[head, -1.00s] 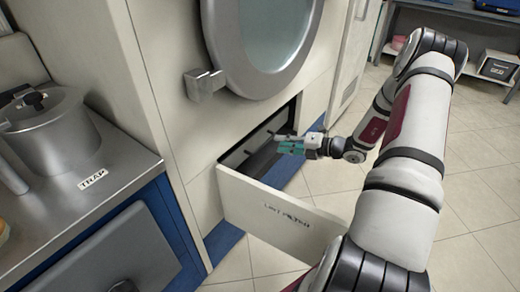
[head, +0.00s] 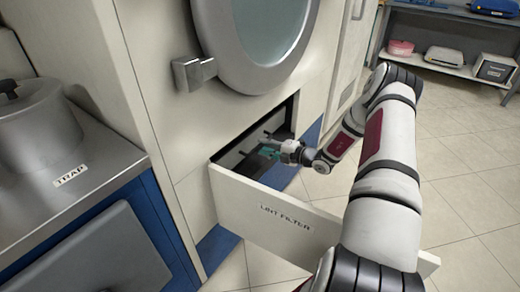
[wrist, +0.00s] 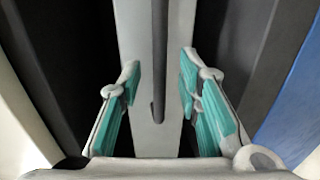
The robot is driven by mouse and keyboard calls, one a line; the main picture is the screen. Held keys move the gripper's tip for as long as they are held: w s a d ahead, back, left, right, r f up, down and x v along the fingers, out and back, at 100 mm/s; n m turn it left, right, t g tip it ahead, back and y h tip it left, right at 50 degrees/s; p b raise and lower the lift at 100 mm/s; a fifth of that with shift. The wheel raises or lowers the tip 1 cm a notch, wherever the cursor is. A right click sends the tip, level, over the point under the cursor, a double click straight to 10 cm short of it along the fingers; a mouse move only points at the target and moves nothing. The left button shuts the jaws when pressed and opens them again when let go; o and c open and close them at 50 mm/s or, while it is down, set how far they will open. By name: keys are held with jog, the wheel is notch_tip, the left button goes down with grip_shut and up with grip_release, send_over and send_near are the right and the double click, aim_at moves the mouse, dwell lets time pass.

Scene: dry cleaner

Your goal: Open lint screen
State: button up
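The front panel labelled "LINT FILTER" (head: 250,205) stands out from the machine under the round door, with a dark compartment (head: 232,160) behind it. My gripper (head: 268,152) is at this opening, behind and above the panel. In the wrist view my gripper (wrist: 160,95) is open, its two teal fingertips apart. A thin dark rod (wrist: 160,60) runs along a pale grey strip (wrist: 135,30) between and beyond the fingers. I cannot tell whether the fingers touch the strip. The lint screen cannot be told apart clearly inside the compartment.
The round machine door (head: 262,40) with its square latch (head: 193,73) is just above the opening. A metal counter (head: 100,170) with a pot (head: 40,130) and a "TRAP" label stands at left. A shelf (head: 440,62) is at back right. Tiled floor is clear at right.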

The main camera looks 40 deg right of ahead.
jog(key=shift+b+x, duration=0.35)
jog(key=shift+x, duration=1.1)
grip_shut()
jog(key=f+p+v, duration=0.3)
jog(key=v, duration=1.3)
jog(key=s+f+p+v, duration=0.1)
jog(key=f+p+v, duration=0.2)
jog(key=v, duration=1.3)
jog(key=shift+s+d+f, duration=0.2)
jog(key=shift+s+f, duration=0.1)
jog(key=shift+s, duration=0.05)
grip_release()
jog(key=shift+s, duration=0.1)
